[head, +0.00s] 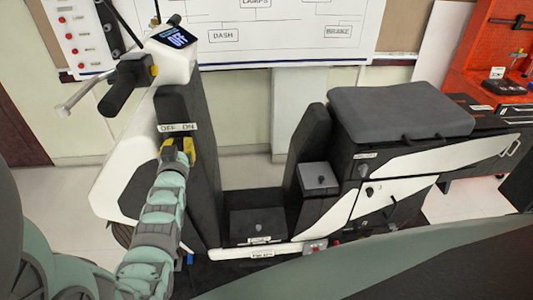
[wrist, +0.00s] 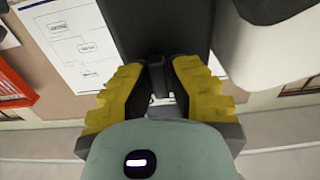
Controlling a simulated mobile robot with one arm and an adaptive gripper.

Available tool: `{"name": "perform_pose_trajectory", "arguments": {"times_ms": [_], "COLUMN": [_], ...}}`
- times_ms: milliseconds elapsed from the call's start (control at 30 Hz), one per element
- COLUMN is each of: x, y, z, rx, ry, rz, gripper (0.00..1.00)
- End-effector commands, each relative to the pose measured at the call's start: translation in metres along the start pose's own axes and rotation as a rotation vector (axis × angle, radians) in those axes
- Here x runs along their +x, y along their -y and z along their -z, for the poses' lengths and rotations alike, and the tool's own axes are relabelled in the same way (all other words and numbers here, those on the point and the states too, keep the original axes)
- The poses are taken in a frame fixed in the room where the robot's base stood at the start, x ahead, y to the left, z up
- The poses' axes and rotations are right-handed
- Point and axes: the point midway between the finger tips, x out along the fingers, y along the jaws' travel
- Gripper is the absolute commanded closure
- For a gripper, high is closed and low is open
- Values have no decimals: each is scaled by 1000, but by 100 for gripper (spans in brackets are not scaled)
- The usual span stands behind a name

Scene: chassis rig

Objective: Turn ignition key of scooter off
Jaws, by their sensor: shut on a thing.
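The scooter (head: 360,165) stands side-on in the head view. Its dark front column (head: 201,170) carries a white label (head: 178,127) reading OFF and ON. My gripper (head: 178,150) is at the column just below that label, its yellow fingers against the column. In the wrist view, the two yellow fingers of my gripper (wrist: 156,78) close from both sides on a small dark piece, the ignition key (wrist: 156,76), in front of the dark column. The fingers hide most of the key, so its angle is unclear. The dash display (head: 177,37) reads OFF.
The handlebar grip (head: 122,87) and brake lever (head: 88,92) stick out to the left above my arm. The grey seat (head: 400,110) is at the right. A whiteboard (head: 270,45) hangs behind, and a red tool bench (head: 490,60) stands at the far right.

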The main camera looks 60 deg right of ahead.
Motion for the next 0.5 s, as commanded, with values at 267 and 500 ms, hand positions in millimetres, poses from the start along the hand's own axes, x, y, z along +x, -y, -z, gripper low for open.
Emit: {"name": "perform_pose_trajectory", "arguments": {"times_ms": [267, 500], "x": [1, 0], "y": [-1, -1], "z": [1, 0], "rx": [-2, -1], "ry": [-1, 0], "rz": [-2, -2], "gripper": [100, 59]}}
